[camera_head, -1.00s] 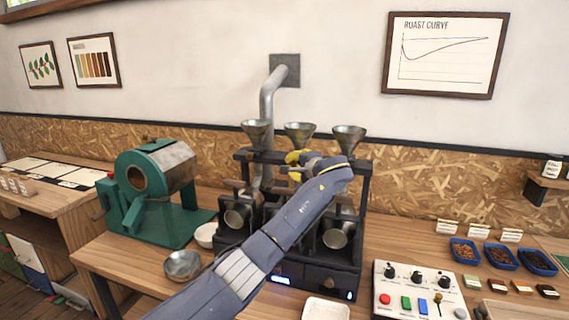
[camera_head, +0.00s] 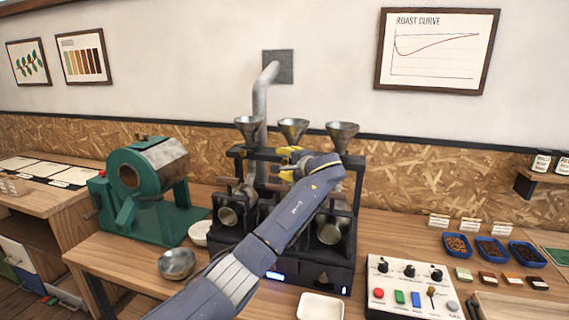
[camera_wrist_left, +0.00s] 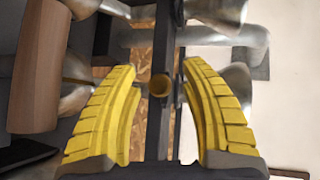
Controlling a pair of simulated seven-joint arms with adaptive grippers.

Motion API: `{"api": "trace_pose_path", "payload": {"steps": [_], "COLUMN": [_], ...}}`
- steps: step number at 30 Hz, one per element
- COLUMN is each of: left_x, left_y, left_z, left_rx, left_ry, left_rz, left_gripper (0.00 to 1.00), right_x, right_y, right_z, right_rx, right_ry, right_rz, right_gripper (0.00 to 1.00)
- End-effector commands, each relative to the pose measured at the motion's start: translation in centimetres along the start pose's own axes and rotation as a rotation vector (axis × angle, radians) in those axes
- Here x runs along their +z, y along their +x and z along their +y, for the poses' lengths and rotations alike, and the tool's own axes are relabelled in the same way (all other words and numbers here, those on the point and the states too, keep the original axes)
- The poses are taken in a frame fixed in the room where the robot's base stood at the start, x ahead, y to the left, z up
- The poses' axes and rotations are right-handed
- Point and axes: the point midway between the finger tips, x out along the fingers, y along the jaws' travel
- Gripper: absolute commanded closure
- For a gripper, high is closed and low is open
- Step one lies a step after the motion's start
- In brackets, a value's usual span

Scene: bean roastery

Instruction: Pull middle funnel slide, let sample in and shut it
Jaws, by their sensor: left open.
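A dark three-barrel sample roaster (camera_head: 285,265) stands on the wooden bench with three metal funnels on its top bar. The middle funnel (camera_head: 293,131) is upright. My left gripper (camera_head: 288,160) is at the top bar just under this funnel, its yellow fingers partly hidden by my arm. In the left wrist view my gripper (camera_wrist_left: 160,70) is open, with one finger on each side of a small round brass knob (camera_wrist_left: 161,86). A gap shows between knob and fingers. The knob seems to be the middle slide's end. The middle barrel is hidden behind my arm.
The left funnel (camera_head: 249,130) and right funnel (camera_head: 342,136) flank the middle one closely. A green roasting drum (camera_head: 150,190), a metal bowl (camera_head: 176,263), a white tray (camera_head: 320,307) and a control panel (camera_head: 412,288) stand around the roaster. Blue bean trays (camera_head: 491,250) are at right.

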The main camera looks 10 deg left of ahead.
Motion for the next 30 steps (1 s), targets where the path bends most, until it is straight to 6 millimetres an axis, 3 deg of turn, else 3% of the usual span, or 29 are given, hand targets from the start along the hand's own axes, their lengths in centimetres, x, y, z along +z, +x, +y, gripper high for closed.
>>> {"api": "trace_pose_path", "payload": {"steps": [5, 21, 30], "left_x": [-0.1, -0.1, 0.0], "left_y": [-1.2, -9.8, -11.8], "left_z": [0.1, 0.1, 0.1], "left_rx": [0.000, 0.002, 0.001], "left_ry": [0.000, -0.001, 0.001], "left_rz": [0.003, 0.002, 0.000], "left_gripper": [0.56, 0.56, 0.56], "right_x": [-0.1, -0.1, -0.1], "right_y": [0.0, 0.0, 0.0], "right_z": [0.1, 0.1, 0.1], "right_rx": [0.001, 0.001, 0.001], "right_ry": [0.000, 0.000, 0.000], "right_rz": [0.001, 0.001, 0.001], "right_gripper": [1.00, 1.00, 1.00]}}
